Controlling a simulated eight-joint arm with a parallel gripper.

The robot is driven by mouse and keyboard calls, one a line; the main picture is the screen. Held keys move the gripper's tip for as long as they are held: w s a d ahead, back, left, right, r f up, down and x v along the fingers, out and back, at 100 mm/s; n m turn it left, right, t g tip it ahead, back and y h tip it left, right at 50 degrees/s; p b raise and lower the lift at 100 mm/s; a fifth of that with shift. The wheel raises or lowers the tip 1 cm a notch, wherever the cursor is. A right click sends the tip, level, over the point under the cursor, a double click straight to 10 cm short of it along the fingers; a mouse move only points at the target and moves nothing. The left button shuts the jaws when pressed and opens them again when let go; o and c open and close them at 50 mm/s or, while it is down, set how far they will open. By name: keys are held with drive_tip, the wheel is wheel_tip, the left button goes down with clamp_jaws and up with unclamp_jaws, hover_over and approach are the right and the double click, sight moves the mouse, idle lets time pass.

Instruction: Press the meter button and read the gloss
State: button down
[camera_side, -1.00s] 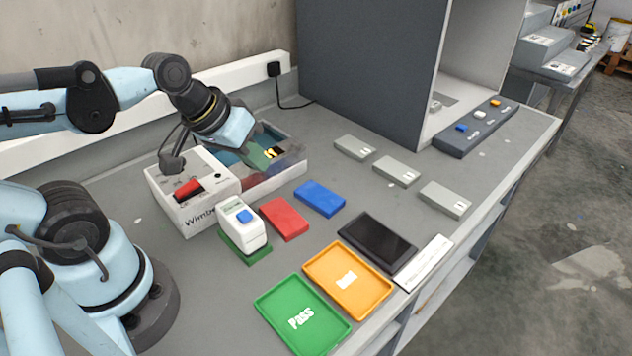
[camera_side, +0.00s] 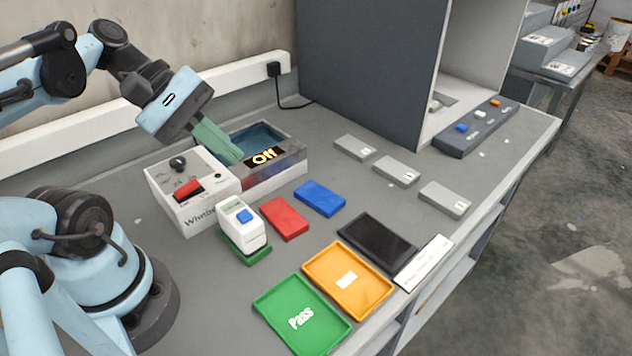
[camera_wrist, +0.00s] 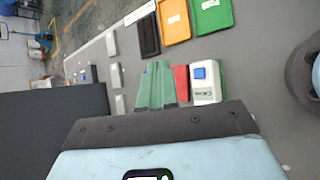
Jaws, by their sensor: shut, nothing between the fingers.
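The gloss meter (camera_side: 234,222) is a small white upright box with a blue button (camera_side: 245,216) on top and a dim little screen whose reading is too small to make out. It stands on a green panel (camera_side: 260,254). My gripper (camera_side: 236,158) has green fingers, shut and empty. They hang over the near left part of the open bath box, behind the meter and above its height, apart from the button. In the wrist view the fingers (camera_wrist: 157,76) point towards the bench, and the meter (camera_wrist: 205,93) with its blue button is just right of them.
The bath box (camera_side: 280,179) shows amber "Off" lettering. Beside it is a white control box (camera_side: 211,213) with a red switch. Red (camera_side: 285,219) and blue (camera_side: 320,198) panels, a black tray (camera_side: 377,241), an orange tray (camera_side: 372,292) and a green "Pass" tray (camera_side: 327,331) lie in front.

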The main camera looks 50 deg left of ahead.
sight(238, 214)
drive_tip(key=shift+f, duration=4.45)
drive_tip(key=shift+f, duration=0.15)
drive_tip(key=shift+f, duration=0.25)
drive_tip(key=shift+f, duration=0.45)
drive_tip(key=shift+r, duration=0.9)
drive_tip(key=shift+r, duration=2.5)
